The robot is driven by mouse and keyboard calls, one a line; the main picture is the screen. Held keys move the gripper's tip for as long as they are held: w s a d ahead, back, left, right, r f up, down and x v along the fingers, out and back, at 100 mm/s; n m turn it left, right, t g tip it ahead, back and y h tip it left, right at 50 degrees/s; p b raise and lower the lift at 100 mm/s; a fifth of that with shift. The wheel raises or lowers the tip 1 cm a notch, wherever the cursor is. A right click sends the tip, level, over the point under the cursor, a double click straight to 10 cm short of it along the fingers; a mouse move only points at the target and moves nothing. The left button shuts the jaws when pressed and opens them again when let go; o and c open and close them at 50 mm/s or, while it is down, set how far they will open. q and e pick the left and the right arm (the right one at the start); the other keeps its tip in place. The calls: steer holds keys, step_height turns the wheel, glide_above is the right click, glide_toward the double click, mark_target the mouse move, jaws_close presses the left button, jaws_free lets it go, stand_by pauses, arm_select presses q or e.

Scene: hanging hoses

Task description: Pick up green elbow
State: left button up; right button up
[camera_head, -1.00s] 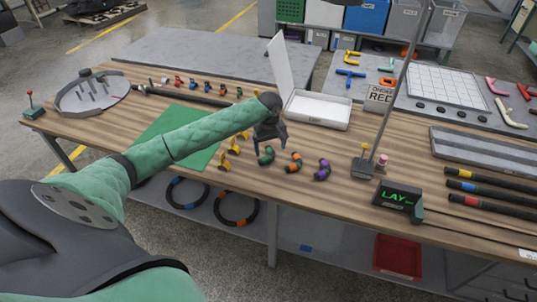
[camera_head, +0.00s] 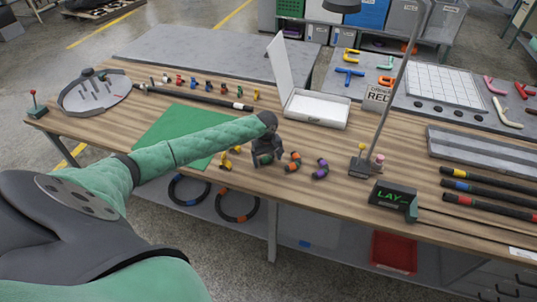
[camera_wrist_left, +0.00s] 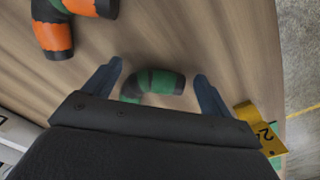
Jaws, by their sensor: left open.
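The green elbow (camera_wrist_left: 154,82), a curved piece with black ends, lies on the wooden bench between the fingertips of my left gripper (camera_wrist_left: 158,82) in the left wrist view. The two fingers are spread, one on each side of it, and I see no grip on it. Its lower end is hidden by the gripper body. In the head view my left gripper (camera_head: 266,158) is low over the bench and mostly covers the green elbow. My right gripper is not in view.
An orange elbow (camera_head: 292,162) and a purple elbow (camera_head: 321,169) lie just right of the gripper. Yellow pieces (camera_head: 226,162) lie to its left beside a green mat (camera_head: 160,133). A white open box (camera_head: 318,110) stands behind. A lamp post (camera_head: 385,110) rises to the right.

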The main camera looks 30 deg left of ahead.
arm_select(q)
steer(key=shift+f, duration=0.1)
steer(key=c, duration=1)
steer(key=shift+c, duration=0.2)
